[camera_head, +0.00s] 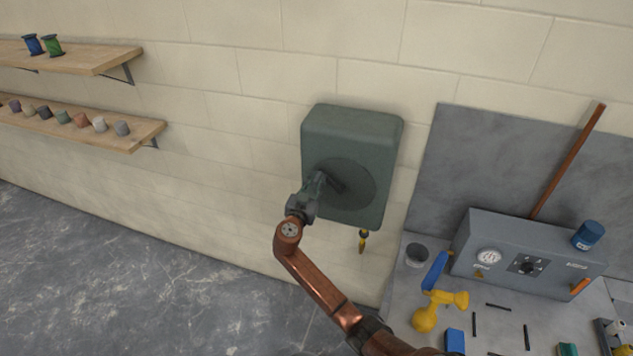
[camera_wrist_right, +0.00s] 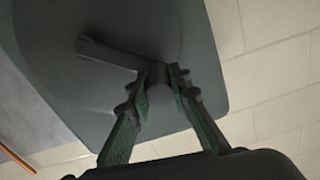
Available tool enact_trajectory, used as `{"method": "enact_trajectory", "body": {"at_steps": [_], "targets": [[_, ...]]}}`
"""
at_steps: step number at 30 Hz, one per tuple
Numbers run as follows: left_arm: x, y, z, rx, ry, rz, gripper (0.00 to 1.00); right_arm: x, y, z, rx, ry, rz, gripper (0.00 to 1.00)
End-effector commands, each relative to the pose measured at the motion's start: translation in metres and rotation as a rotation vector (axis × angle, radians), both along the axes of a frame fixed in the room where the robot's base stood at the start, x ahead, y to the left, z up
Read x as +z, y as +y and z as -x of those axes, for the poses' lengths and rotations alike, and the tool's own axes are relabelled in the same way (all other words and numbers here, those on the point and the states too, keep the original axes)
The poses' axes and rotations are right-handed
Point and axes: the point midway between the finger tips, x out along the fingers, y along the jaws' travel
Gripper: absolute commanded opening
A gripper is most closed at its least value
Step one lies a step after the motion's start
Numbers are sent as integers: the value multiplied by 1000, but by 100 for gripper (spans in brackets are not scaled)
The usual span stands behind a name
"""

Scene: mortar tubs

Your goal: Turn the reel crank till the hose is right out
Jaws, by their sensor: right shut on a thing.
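The dark green hose reel (camera_head: 352,120) is fixed to the block wall in the head view. A darker round disc on its front carries the crank (camera_head: 334,179), a short dark arm. In the right wrist view the crank arm (camera_wrist_right: 105,54) runs from the disc to a handle between the fingers. My right gripper (camera_head: 320,180) is shut on the crank handle, and its fingers show on both sides of it in the wrist view (camera_wrist_right: 166,82). The hose end (camera_head: 362,240), yellow and dark with a brownish tip, hangs just below the reel housing. My left gripper is not in view.
A grey bench (camera_head: 398,300) on the right holds a grey control box (camera_head: 480,236), a yellow tool (camera_head: 426,316), a grey cup (camera_head: 416,255) and several small items. Wooden shelves (camera_head: 110,57) with spools and small pots are on the left wall. The floor below left is clear.

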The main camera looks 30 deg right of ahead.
Motion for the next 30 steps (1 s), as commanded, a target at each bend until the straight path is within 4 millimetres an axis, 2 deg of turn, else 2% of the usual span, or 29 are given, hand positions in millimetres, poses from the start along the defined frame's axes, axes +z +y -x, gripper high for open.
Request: {"method": "enact_trajectory", "body": {"at_steps": [8, 18, 30], "targets": [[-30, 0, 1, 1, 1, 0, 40, -18, 6, -7, -2, 113, 96, 0], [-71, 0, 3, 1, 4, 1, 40, -48, 14, -17, -1, 353, 298, 0], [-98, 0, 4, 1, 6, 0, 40, -83, 16, -19, -1, 644, 545, 0]]}}
